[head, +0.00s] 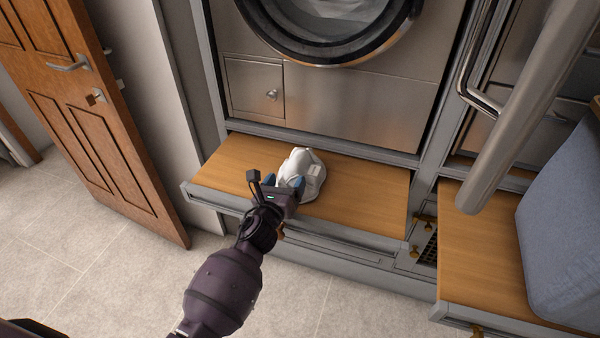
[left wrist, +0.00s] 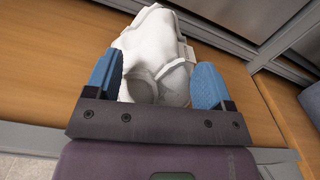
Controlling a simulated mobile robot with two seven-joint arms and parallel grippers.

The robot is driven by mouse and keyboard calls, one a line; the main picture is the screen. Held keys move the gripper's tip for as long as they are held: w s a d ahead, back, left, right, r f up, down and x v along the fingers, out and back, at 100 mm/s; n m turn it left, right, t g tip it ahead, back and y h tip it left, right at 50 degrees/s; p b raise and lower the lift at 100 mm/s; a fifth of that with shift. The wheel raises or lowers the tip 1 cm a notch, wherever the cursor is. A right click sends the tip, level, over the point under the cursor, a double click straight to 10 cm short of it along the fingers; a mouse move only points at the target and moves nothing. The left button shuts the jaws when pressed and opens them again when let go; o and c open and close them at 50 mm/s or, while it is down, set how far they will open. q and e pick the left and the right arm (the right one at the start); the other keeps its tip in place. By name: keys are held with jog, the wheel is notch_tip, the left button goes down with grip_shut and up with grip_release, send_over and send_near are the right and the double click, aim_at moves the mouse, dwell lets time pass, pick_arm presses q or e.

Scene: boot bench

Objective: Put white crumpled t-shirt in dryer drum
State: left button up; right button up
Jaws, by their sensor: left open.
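The white crumpled t-shirt (head: 306,172) lies in a heap on the wooden bench top below the dryer. In the left wrist view the t-shirt (left wrist: 158,50) fills the space ahead of and between my blue fingers. My left gripper (head: 290,184) is open at the near side of the t-shirt, one finger on each side of its near part; I cannot tell whether they touch it. The left gripper (left wrist: 155,80) hides part of the cloth's near edge. The dryer drum (head: 335,12) shows only its lower part, behind a dark round rim at the top. My right gripper is not in view.
The wooden bench (head: 365,200) is clear on both sides of the t-shirt. A second wooden surface with a blue-grey cushioned thing (head: 565,225) stands at right. A thick grey bar (head: 530,95) crosses the upper right. A wooden door (head: 85,110) stands at left.

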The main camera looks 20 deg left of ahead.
aim_at(291, 172)
pick_arm(q)
jog(key=shift+w+d+r, duration=0.1)
jog(key=shift+w, duration=1.9)
jog(key=c, duration=1.1)
